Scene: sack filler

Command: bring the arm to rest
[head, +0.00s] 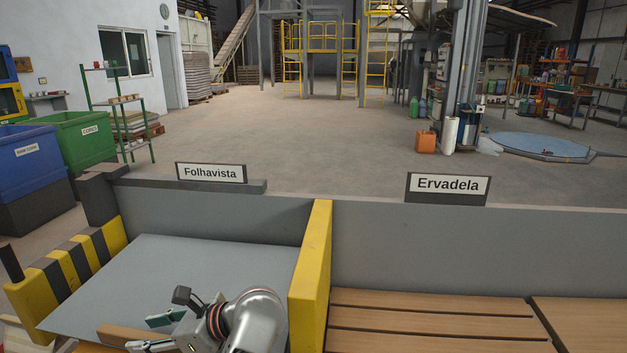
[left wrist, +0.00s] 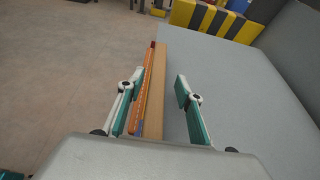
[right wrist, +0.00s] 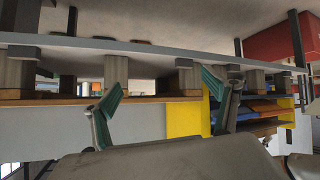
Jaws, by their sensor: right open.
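My left gripper (head: 153,332) is low in the left bay in the head view, beside the yellow divider.
A striped yellow-black barrier (head: 75,265) stands at left.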

